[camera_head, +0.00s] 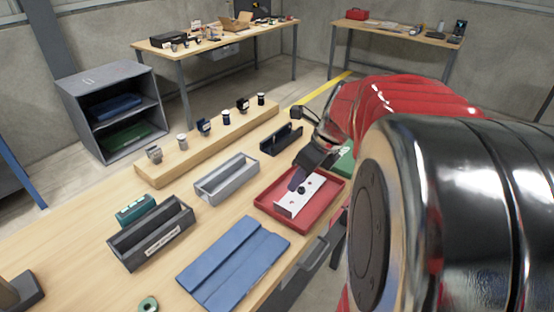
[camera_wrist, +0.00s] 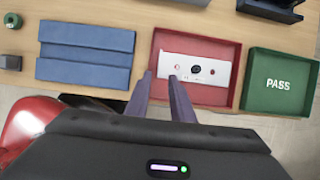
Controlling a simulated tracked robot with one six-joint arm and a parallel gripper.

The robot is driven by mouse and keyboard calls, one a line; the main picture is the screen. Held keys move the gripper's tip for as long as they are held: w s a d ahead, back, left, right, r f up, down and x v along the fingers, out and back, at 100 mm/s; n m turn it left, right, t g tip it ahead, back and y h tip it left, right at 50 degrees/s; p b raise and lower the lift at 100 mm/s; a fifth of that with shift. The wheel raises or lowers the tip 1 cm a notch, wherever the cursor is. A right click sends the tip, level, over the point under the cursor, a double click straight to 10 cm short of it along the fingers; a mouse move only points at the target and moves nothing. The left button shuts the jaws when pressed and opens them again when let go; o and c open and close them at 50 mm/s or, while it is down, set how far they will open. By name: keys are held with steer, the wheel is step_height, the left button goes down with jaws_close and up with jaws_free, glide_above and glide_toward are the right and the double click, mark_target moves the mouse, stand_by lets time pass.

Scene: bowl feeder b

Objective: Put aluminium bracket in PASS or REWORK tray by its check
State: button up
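The aluminium bracket (camera_head: 299,196) is a pale flat plate with a dark round spot in its middle and small reddish spots either side. It lies in the red tray (camera_head: 262,201). It also shows in the wrist view (camera_wrist: 215,58). The green tray (camera_wrist: 262,101), marked PASS, is right of the red tray; in the head view it is mostly hidden behind my arm. No lettering shows on the red tray. My gripper (camera_wrist: 160,76) is open and empty, its two fingers apart over the red tray's left end, near the bracket's left end.
A blue grooved mat (camera_head: 232,262) lies left of the red tray. A wooden rail (camera_head: 208,150) carries several small parts. The bench's front edge is close to the trays.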

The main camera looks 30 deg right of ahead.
steer(key=s+a+r+n, duration=0.1)
steer(key=s+a+n, duration=0.2)
steer(key=a+n, duration=0.4)
steer(key=s+a+r+n+h, duration=0.1)
steer(key=s+a+n, duration=0.3)
steer(key=n, duration=1)
steer(key=s+a+r+n+t, duration=0.1)
steer(key=s+a+n, duration=0.3)
steer(key=a+n, duration=0.6)
steer(key=shift+a+n, duration=0.15)
steer(key=shift+n, duration=0.45)
steer(key=shift+s, duration=0.1)
